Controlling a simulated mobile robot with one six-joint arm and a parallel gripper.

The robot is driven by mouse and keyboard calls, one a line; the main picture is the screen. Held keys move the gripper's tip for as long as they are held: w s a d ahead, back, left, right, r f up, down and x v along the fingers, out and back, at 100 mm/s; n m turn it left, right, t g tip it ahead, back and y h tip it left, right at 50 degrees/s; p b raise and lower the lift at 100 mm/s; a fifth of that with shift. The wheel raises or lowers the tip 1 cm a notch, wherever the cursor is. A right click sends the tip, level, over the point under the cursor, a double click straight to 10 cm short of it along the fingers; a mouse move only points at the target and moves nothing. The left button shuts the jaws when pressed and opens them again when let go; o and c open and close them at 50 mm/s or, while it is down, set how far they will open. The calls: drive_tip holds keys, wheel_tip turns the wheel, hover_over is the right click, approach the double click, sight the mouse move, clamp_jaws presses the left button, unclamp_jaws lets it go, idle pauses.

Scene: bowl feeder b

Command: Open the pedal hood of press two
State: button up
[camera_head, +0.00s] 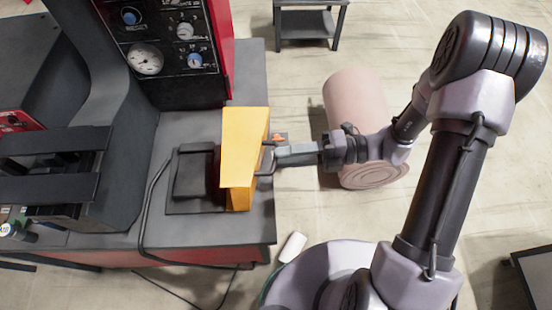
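The yellow pedal hood (240,150) stands on the grey base at the press's front right corner. It sits along the right side of a dark pedal plate (195,175), whose left part is uncovered. A dark bar handle (265,173) sticks out from the hood's right face. My gripper (275,157) reaches in from the right, its tip at the middle of the handle. The fingers look close together, but the picture is too small to show whether they are clamped on the bar. The tip hides the handle's middle.
The press panel (165,35) with gauges and knobs rises behind the hood. A black cable (147,215) runs left of the pedal plate. A small white cylinder (292,247) lies on the floor; a dark table (308,25) stands behind.

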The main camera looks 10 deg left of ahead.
sight(252, 161)
drive_tip(key=shift+x, duration=1.5)
clamp_jaws()
drive_tip(key=shift+r, duration=0.1)
